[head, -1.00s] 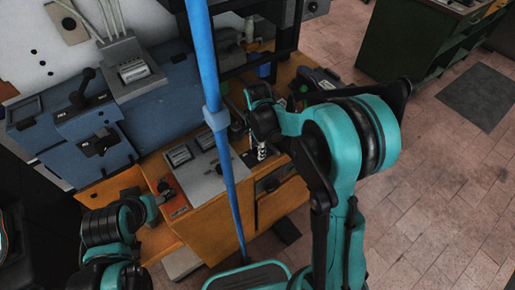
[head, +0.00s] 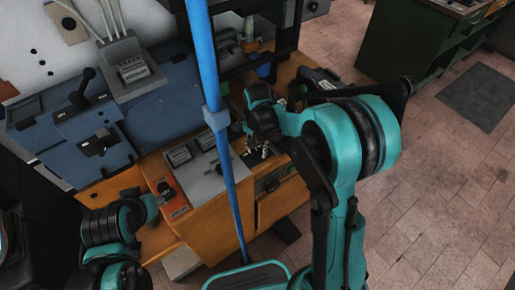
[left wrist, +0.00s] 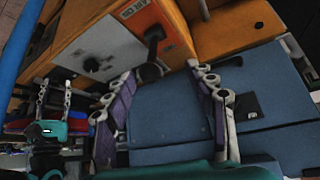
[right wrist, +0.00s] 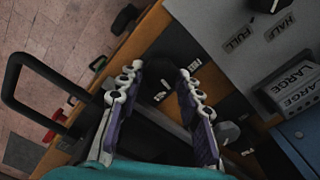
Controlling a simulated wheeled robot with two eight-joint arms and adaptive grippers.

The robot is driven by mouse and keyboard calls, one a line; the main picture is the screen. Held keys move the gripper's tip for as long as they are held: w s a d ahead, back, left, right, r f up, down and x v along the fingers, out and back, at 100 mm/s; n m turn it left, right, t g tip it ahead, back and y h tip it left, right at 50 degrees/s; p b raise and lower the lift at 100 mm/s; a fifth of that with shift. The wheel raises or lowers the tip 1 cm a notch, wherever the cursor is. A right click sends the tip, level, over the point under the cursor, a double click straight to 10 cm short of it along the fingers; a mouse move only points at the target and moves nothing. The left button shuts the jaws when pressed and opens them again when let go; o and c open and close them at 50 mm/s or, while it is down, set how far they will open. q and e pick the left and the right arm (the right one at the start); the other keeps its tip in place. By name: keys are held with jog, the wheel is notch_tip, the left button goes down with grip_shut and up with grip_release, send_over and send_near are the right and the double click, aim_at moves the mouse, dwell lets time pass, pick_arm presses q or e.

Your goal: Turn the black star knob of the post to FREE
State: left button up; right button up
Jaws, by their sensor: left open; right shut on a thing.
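The black star knob (right wrist: 157,78) shows as a dark shape between the fingertips in the right wrist view; its outline and setting cannot be made out. My right gripper (right wrist: 158,72) is shut on it, one finger on each side. In the head view my right gripper (head: 256,155) is low over the front of the orange bench, partly hidden by my arm. My left gripper (left wrist: 160,72) is open and empty, in front of an orange box with an AIR ON label (left wrist: 134,8) and a black handle (left wrist: 153,42). Small white marks near the knob are unreadable.
A blue pole (head: 222,160) stands upright between my arms. A grey panel (right wrist: 235,35) with FULL and HALF labels and a box marked LARGE (right wrist: 295,90) are beside my right gripper. A black tubular handle (right wrist: 45,85) is at left there. A blue machine (head: 150,105) stands behind.

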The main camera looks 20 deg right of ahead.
aim_at(257, 151)
jog(key=n, duration=0.5)
jog(key=shift+n, duration=0.3)
jog(key=n, duration=0.4)
jog(key=shift+n, duration=0.4)
jog(key=o, duration=1.2)
jog(key=shift+c, duration=0.2)
notch_tip(257, 151, up, 12)
